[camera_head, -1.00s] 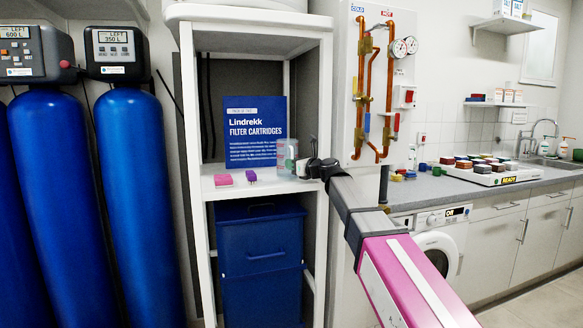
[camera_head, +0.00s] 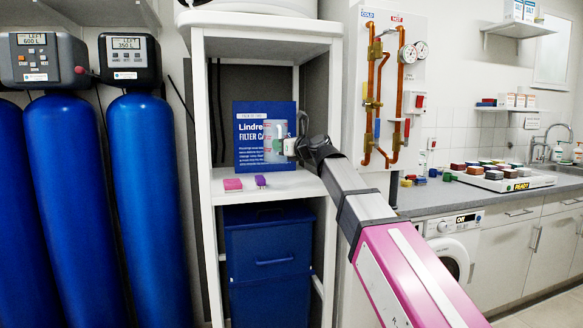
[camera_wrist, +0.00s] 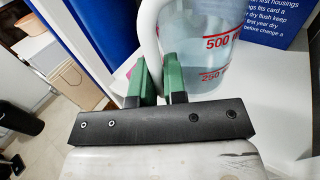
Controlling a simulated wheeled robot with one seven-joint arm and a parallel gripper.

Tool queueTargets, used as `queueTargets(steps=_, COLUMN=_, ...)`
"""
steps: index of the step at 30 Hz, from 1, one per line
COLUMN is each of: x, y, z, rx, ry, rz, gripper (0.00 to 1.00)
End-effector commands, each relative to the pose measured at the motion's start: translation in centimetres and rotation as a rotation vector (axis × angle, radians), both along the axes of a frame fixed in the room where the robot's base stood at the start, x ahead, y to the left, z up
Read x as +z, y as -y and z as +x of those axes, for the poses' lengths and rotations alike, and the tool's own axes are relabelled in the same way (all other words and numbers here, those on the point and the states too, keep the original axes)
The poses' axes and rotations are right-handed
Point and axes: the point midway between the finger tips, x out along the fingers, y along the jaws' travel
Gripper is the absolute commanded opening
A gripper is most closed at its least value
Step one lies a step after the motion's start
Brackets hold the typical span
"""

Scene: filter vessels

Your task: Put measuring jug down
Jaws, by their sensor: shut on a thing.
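The measuring jug (camera_head: 275,142) is clear with red markings, which show in the wrist view (camera_wrist: 205,48). It is in the open shelf bay, in front of the blue Lindrekk sign (camera_head: 248,118). Its base appears to be above the white shelf board (camera_head: 290,184). My gripper (camera_head: 290,147) reaches in from the right. Its green fingers, seen in the wrist view (camera_wrist: 162,82), are shut on the jug's white handle (camera_wrist: 150,32). The jug looks roughly upright.
A pink block (camera_head: 233,184) and a purple block (camera_head: 261,181) lie at the shelf's front left. The shelf's right post (camera_head: 328,100) stands close to my arm. A blue bin (camera_head: 270,255) is below. Copper pipes (camera_head: 372,100) are to the right.

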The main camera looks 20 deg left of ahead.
Motion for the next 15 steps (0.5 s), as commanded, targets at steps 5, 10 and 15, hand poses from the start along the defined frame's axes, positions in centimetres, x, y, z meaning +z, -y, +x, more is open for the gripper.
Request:
queueTargets(steps=5, x=-0.5, y=0.6, z=1.2, rx=0.023, ry=0.003, rz=-0.002, gripper=0.0)
queueTargets(steps=10, x=-2.4, y=2.1, z=4.2, rx=0.021, ry=0.002, rz=-0.001, gripper=0.0)
queueTargets(steps=15, x=-4.5, y=3.7, z=7.1, rx=0.022, ry=0.002, rz=-0.001, gripper=0.0)
